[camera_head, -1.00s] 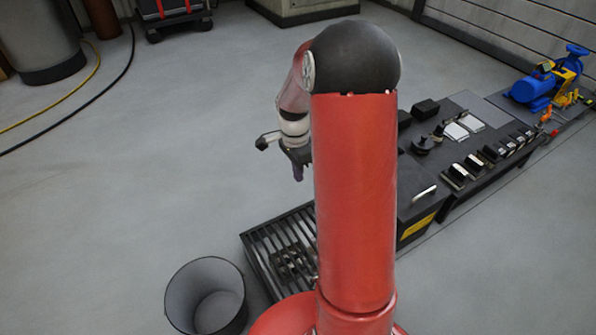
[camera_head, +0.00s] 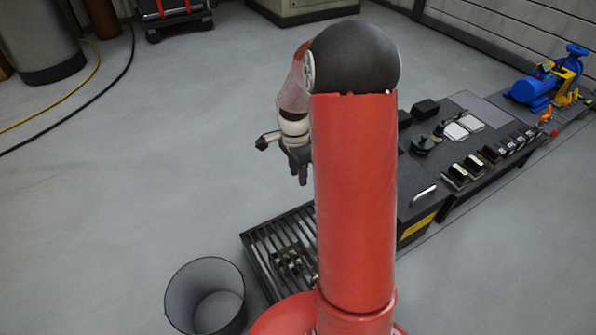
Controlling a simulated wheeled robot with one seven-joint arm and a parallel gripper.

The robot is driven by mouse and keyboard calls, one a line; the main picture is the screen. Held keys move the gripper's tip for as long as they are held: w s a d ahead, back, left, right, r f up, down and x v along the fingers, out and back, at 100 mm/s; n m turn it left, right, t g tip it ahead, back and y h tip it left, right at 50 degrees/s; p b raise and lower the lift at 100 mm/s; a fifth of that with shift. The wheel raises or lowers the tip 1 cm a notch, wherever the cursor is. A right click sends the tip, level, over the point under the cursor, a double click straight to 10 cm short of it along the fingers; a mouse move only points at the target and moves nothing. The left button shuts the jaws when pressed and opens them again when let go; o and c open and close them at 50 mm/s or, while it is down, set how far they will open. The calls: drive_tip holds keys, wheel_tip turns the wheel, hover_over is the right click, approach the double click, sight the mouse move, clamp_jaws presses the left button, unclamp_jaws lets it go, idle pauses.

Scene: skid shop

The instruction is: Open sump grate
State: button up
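The sump grate (camera_head: 268,237) is a dark slatted grate low on the floor, left of my red arm, which hides its right part. It looks flat, lying in its frame. A small dark metal fitting (camera_head: 291,262) shows on or in the grate's middle. My gripper (camera_head: 303,179) hangs above the grate's far end, pointing down and apart from it. Its fingers are small and dark, partly behind my arm, and I cannot tell whether they are open.
A grey bin (camera_head: 205,297) stands left of the grate. Hoses lie at far left (camera_head: 97,66).

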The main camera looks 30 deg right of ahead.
wheel_tip(320, 180, up, 8)
drive_tip(key=p, duration=0.1)
drive_tip(key=shift+w, duration=0.35)
drive_tip(key=shift+f, duration=0.1)
drive_tip(key=shift+c, duration=0.4)
